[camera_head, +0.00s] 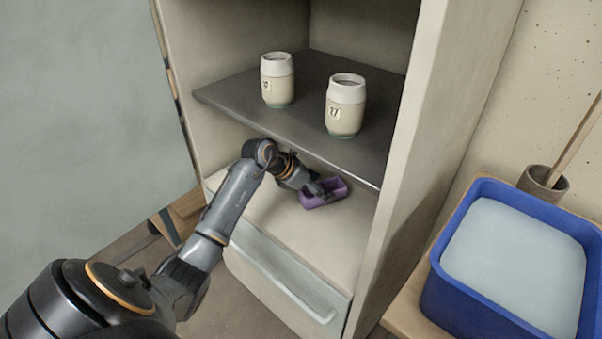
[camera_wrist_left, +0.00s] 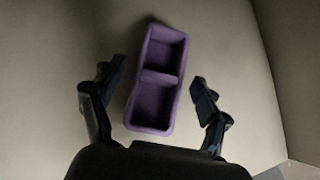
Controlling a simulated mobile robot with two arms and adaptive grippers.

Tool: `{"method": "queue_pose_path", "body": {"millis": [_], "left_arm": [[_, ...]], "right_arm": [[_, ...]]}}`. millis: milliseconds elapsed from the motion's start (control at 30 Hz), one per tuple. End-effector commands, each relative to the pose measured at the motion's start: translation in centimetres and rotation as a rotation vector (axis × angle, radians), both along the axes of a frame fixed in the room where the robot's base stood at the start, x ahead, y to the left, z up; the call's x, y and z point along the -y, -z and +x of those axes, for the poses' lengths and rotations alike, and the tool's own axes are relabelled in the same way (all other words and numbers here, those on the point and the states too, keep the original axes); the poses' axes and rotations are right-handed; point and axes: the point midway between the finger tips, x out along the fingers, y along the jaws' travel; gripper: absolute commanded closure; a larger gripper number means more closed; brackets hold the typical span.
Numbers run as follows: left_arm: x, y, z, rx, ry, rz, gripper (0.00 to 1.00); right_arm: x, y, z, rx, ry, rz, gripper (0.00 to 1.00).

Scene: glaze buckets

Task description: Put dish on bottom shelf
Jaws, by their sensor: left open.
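The dish is a small purple tray with two compartments. In the head view the dish (camera_head: 335,192) rests on the pale bottom shelf (camera_head: 290,225) of the cabinet, under the dark upper shelf. My left gripper (camera_head: 318,187) reaches in at the dish's left side and hides part of it. In the left wrist view the dish (camera_wrist_left: 157,80) lies between the spread fingers of my left gripper (camera_wrist_left: 152,95). The fingers are apart, with a gap visible on each side of the dish. My right gripper is in neither view.
Two white and beige jars (camera_head: 346,105) stand on the dark upper shelf (camera_head: 300,90), above my left forearm. The cabinet's right side wall (camera_head: 415,150) bounds the space. A drawer (camera_head: 285,285) lies below. A blue tub (camera_head: 450,300) of pale liquid stands at the right.

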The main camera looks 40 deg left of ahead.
Motion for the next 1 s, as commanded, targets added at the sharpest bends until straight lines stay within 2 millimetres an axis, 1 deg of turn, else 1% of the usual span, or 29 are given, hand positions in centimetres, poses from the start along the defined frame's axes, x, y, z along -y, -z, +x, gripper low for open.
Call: {"method": "queue_pose_path", "body": {"millis": [200, 267, 300, 433, 600, 700, 800, 1000], "left_arm": [[-1.5, -2.9, -2.5, -0.001, -0.001, 0.009, 0.24], [-1.9, -3.9, -3.5, -0.002, 0.001, 0.01, 0.24], [-2.4, -3.2, -4.5, -0.008, -0.001, 0.006, 0.24], [-3.7, -3.2, -7.0, -0.006, -0.001, 0.004, 0.24], [-5.2, -3.3, -10.1, -0.005, -0.001, 0.005, 0.24], [-5.9, -3.3, -11.5, -0.003, 0.0, 0.005, 0.24], [-6.5, -3.3, -12.7, -0.004, -0.001, 0.003, 0.24], [-7.0, -3.4, -13.7, -0.001, 0.0, 0.002, 0.24]], "right_arm": [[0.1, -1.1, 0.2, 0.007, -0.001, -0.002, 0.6], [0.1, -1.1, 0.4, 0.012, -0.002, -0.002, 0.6], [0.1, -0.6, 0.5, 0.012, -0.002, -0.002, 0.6], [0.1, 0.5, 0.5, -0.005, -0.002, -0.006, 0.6], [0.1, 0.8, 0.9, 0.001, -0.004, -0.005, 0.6], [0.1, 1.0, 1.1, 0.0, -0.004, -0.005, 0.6], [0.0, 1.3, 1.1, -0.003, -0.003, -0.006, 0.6], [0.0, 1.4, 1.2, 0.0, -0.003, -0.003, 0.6]]}}
